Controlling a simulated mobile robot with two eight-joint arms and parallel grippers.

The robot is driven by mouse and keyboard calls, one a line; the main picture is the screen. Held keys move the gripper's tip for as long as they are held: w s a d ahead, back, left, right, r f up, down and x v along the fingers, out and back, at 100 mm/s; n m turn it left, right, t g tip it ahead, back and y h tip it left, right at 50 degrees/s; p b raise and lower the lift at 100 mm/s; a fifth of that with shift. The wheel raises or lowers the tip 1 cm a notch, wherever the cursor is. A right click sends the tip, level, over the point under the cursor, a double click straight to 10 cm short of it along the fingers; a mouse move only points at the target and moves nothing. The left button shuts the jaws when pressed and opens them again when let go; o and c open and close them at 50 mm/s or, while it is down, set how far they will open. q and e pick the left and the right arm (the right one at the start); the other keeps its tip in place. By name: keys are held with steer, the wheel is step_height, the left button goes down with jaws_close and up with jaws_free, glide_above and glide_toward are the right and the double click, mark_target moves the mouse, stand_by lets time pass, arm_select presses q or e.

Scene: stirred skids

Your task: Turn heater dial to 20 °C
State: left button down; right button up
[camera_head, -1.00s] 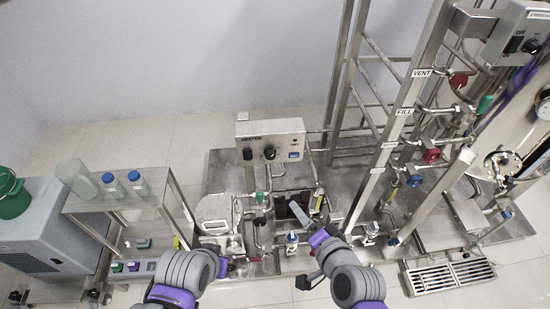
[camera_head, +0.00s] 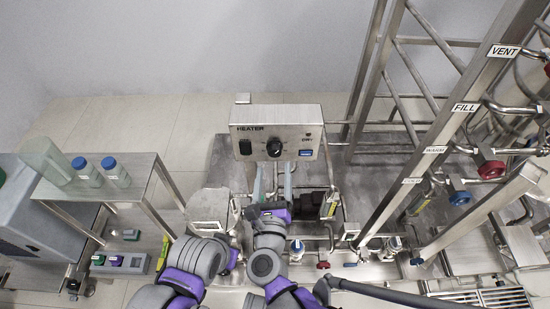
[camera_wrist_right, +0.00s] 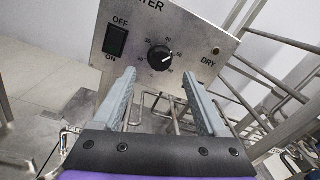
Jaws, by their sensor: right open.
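The heater box (camera_head: 305,112) is a metal panel labelled HEATER with a black round dial (camera_head: 274,148). In the right wrist view the dial (camera_wrist_right: 159,58) has numbers around it; its white mark seems to point right, but the exact value is too small to read. My right gripper (camera_head: 272,166) is open and empty, its two grey fingers pointing at the panel just below the dial in the head view. In the wrist view the fingertips (camera_wrist_right: 158,75) stand apart on either side below the dial, not visibly touching it. My left arm shows at lower left, but its gripper is hidden.
A black on/off switch (camera_wrist_right: 115,41) sits left of the dial. A DRY light (camera_wrist_right: 215,51) is at its right. A shelf (camera_head: 135,163) with bottles stands left. The metal frame with valves (camera_head: 440,135) rises at the right.

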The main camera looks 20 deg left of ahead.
mark_target(275, 155)
steer(key=x, duration=0.5)
jaws_close()
stand_by(0.3)
